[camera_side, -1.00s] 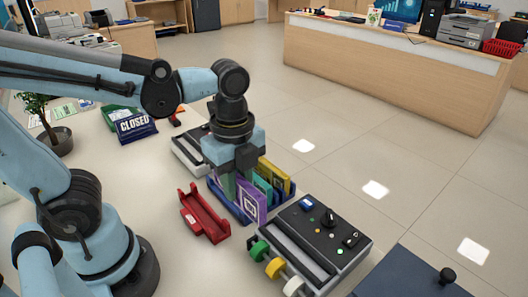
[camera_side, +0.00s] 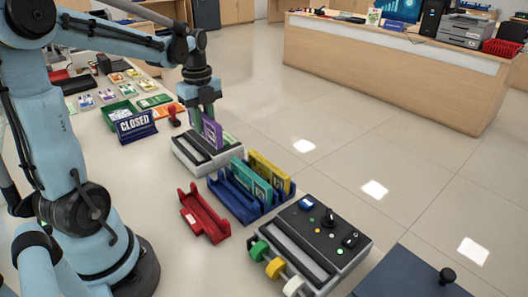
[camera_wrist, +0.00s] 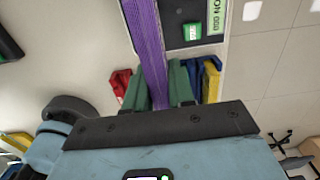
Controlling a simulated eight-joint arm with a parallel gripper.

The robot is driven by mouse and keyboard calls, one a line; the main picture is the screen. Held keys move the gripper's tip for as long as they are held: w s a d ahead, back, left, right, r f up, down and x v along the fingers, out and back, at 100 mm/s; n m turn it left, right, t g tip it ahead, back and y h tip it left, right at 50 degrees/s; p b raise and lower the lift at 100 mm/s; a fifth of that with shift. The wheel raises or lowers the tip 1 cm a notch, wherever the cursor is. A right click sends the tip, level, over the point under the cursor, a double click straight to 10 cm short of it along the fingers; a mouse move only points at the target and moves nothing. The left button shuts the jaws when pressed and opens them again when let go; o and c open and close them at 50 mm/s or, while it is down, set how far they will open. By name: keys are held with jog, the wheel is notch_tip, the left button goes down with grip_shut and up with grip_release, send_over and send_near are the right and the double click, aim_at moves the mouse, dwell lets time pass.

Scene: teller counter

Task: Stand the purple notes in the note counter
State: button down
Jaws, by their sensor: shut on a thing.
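The purple notes (camera_side: 212,132) are an upright bundle gripped between the green fingers of my gripper (camera_side: 206,112). In the wrist view the purple notes (camera_wrist: 148,45) show edge-on between the two fingers (camera_wrist: 159,85). The note counter (camera_side: 181,151), a low grey and black machine with a long slot, is directly under them. Its dark top with a green button (camera_wrist: 192,32) shows beside the notes in the wrist view. The notes' lower edge is close to the counter's top; I cannot tell whether it touches or enters the slot.
A blue rack (camera_side: 235,208) with teal and yellow notes stands in front of the counter. A red tray (camera_side: 206,219) is left of it. A black machine with coloured wheels (camera_side: 322,240) is nearer. A CLOSED sign (camera_side: 136,127) and red-handled stamp (camera_side: 174,117) are at the left.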

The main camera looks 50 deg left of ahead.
jog(key=shift+s+a+f, duration=0.35)
jog(key=shift+a+f, duration=0.45)
jog(key=shift+a, duration=0.4)
jog(key=shift+s+a+f, duration=0.35)
jog(key=shift+a+f, duration=0.45)
jog(key=shift+a, duration=0.35)
jog(key=shift+s+a+f, duration=0.35)
jog(key=shift+a+f, duration=0.45)
jog(key=shift+a, duration=0.4)
jog(key=shift+f, duration=0.1)
jog(key=shift+f, duration=1.05)
jog(key=c, duration=0.9)
grip_release()
jog(key=shift+r, duration=3.55)
